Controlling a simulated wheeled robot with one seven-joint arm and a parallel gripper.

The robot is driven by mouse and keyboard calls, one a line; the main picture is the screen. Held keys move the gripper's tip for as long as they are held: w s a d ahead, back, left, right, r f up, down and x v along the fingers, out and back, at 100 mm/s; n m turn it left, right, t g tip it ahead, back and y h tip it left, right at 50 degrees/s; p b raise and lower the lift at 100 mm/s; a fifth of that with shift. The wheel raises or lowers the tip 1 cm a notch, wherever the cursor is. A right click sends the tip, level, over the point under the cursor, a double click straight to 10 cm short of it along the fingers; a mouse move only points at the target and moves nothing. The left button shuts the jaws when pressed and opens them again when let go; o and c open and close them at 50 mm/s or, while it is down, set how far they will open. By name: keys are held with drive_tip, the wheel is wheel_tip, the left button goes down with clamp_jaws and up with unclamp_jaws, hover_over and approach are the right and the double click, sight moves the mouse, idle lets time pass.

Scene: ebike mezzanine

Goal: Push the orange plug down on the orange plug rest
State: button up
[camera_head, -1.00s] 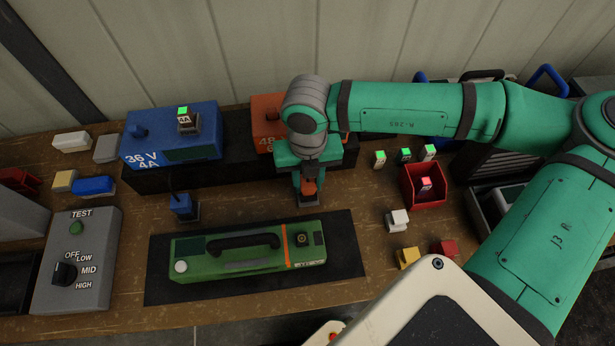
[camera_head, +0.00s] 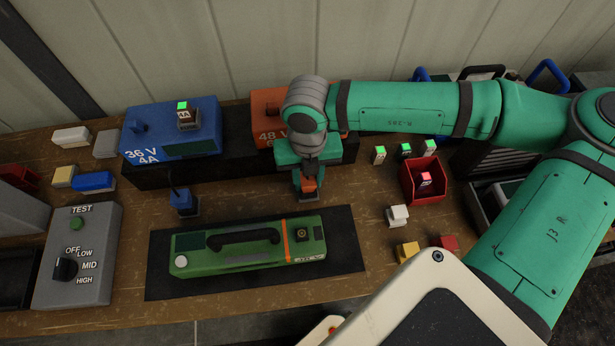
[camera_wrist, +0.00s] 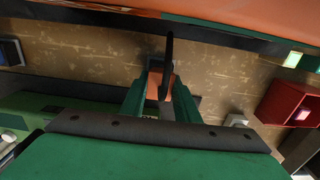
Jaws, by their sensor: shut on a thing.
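The orange plug (camera_head: 310,186) is between the fingers of my gripper (camera_head: 308,188), which is shut on it in front of the orange charger. The plug also shows in the wrist view (camera_wrist: 155,85), with a dark cable rising beside it. Its rest (camera_head: 307,198) is a small dark base on the table directly below the plug. The gripper hides much of the plug and rest, so I cannot tell whether the plug is fully seated.
A green battery (camera_head: 250,247) lies on a black mat (camera_head: 345,245) just in front of the gripper. The blue plug (camera_head: 183,203) stands to the left. The blue charger (camera_head: 172,135) and orange charger (camera_head: 268,106) are behind. A red bin (camera_head: 425,194) and small blocks are to the right.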

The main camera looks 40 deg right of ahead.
drive_tip(key=shift+f, duration=0.1)
drive_tip(key=o, duration=1.2)
drive_tip(key=shift+r, duration=8.4)
